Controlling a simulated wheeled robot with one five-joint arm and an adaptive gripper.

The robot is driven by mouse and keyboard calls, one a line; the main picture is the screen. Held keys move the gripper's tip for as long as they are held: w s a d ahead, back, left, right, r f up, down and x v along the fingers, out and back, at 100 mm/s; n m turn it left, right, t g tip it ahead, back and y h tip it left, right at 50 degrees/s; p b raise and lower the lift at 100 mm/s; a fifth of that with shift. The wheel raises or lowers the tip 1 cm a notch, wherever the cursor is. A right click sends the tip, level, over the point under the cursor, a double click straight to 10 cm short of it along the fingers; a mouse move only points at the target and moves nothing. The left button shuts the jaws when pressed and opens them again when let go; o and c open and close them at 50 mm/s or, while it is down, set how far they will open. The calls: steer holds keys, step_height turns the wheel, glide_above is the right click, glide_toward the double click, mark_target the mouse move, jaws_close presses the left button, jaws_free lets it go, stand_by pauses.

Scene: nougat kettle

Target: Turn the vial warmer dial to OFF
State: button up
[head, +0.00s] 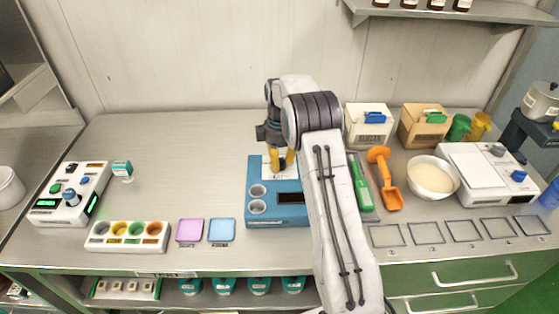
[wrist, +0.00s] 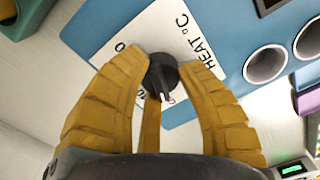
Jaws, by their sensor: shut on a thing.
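The vial warmer (head: 277,218) is a blue box on the bench, left of my arm in the head view, with round vial wells and a dark display. It also shows in the wrist view (wrist: 215,40). Its white dial plate (wrist: 140,30) carries the lettering "HEAT °C". The black dial (wrist: 163,75) sits on this plate, with a pointer bar across it. My gripper (head: 279,168) points down over the plate. In the wrist view its yellow fingers (wrist: 163,68) are shut on the dial from both sides. The fingers hide part of the scale, and the OFF mark is not readable.
A purple pad (head: 190,230) and a blue pad (head: 221,230) lie left of the warmer. A green tool (head: 361,187) and an orange scoop (head: 388,180) lie right of my arm, beside a white bowl (head: 432,177).

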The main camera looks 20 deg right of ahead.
mark_target(280, 159)
steer(key=shift+s+f, duration=0.1)
steer(key=shift+f, duration=0.1)
steer(key=o, duration=1.2)
steer(key=shift+r, duration=0.1)
steer(key=shift+r, duration=0.1)
step_height(280, 159, up, 12)
steer(key=shift+f, duration=0.1)
